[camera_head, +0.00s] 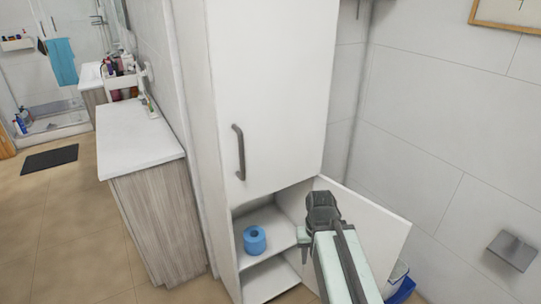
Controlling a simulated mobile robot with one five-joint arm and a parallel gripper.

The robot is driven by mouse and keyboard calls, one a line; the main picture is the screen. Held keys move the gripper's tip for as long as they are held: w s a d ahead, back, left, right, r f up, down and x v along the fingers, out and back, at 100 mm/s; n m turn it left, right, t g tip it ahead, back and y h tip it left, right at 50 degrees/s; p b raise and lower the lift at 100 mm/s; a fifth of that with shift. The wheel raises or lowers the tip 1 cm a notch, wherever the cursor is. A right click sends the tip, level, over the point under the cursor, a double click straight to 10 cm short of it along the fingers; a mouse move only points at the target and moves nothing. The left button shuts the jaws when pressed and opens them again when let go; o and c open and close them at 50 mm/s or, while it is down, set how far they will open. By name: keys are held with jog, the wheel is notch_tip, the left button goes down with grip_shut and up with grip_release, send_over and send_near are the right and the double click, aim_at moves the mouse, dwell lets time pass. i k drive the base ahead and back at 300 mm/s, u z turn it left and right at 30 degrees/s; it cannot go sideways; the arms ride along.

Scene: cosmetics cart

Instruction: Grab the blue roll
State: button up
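The blue roll (254,240) stands upright on a shelf inside the open lower part of the tall white cabinet (268,90). My gripper (321,200) is in front of the cabinet's lower opening, to the right of the roll and higher in the picture, apart from it. The gripper is seen from behind and its fingertips are hidden, so its opening cannot be made out. Nothing is seen held in it.
The lower cabinet door (385,225) stands open to the right, close behind my arm. A wood-fronted counter (140,140) with a white top stands left of the cabinet. A blue and white bin (400,285) is at lower right.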

aim_at(255, 236)
jog(key=z, duration=1.3)
jog(key=k, duration=1.4)
jog(key=u, duration=1.15)
jog(key=i, duration=1)
jog(key=u, duration=0.1)
